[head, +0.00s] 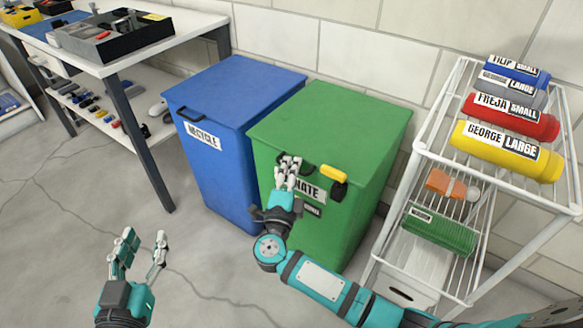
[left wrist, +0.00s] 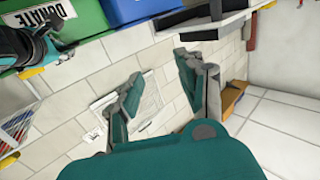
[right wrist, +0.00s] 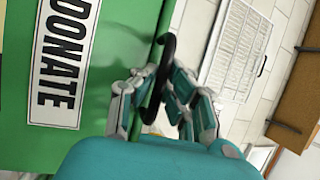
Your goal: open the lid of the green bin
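The green bin (head: 335,125) stands against the wall with its lid down flat. Its front has a white DONATE label, partly hidden by my right gripper in the head view and clear in the right wrist view (right wrist: 63,60). A black curved handle (right wrist: 161,80) sticks out at the lid's front edge. My right gripper (head: 288,168) is at this handle, its fingertips closed in on it from both sides. My left gripper (head: 143,243) is open and empty, low over the floor in front of the bins. It also shows open in the left wrist view (left wrist: 158,82).
A blue RECYCLE bin (head: 215,130) stands directly left of the green bin. A white wire rack (head: 450,110) with labelled bottles stands close on the right. A workbench (head: 165,35) is at the left. The floor in front is clear.

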